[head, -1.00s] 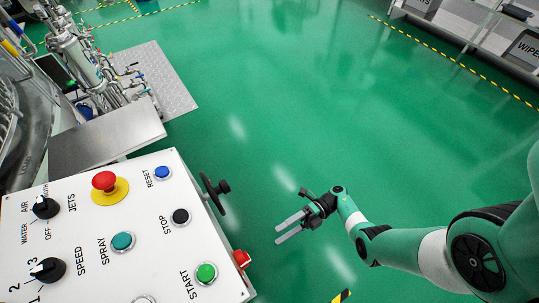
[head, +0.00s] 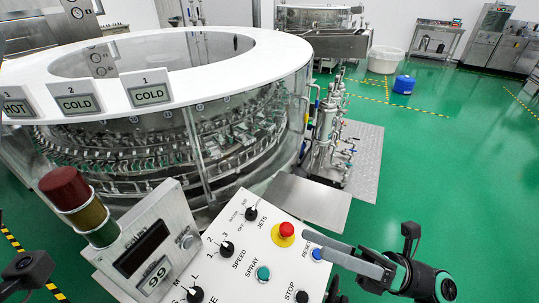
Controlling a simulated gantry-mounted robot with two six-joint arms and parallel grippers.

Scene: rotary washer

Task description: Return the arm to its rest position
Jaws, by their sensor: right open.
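My right gripper (head: 319,246) is at the lower right in the head view. Its two grey fingers point left and are apart, with nothing between them. In the picture the fingers overlap the right edge of the white control panel (head: 262,240), close to the blue RESET button (head: 316,254). I cannot tell how high they are above it. My left gripper's fingers are not visible; only a dark part shows at the lower left edge.
The round washer with a white rim (head: 290,48) fills the back left. A signal tower (head: 68,190) and a display box (head: 150,250) stand left of the panel. A red stop button (head: 286,230) sticks up from the panel. Green floor (head: 450,165) is clear at right.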

